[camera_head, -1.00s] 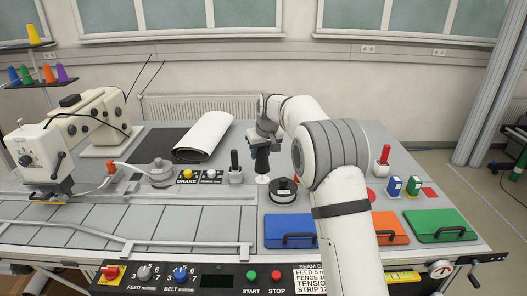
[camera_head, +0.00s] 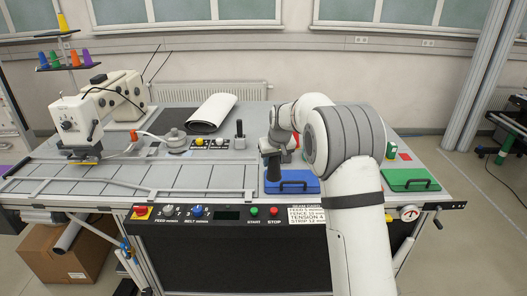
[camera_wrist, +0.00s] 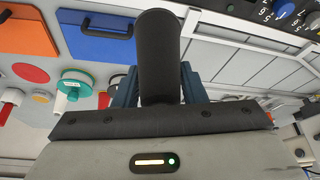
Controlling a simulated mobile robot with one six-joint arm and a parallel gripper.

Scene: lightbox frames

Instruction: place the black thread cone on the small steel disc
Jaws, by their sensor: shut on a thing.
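The black thread cone (camera_head: 273,168) is upright in my gripper, in front of the blue lid's left part in the head view. In the wrist view the black cone (camera_wrist: 158,50) stands out between the two blue-grey fingers. My gripper (camera_wrist: 158,92) is shut on it, with one finger on each side. I cannot pick out the small steel disc for certain in either view now; my arm covers part of the table.
The blue lid (camera_head: 299,187) with a black handle is close to the cone. The green lid (camera_head: 408,180) is at the right. A black upright lever (camera_head: 239,130) stands behind left. In the wrist view an orange lid (camera_wrist: 25,38) and a green-topped round part (camera_wrist: 75,84) show.

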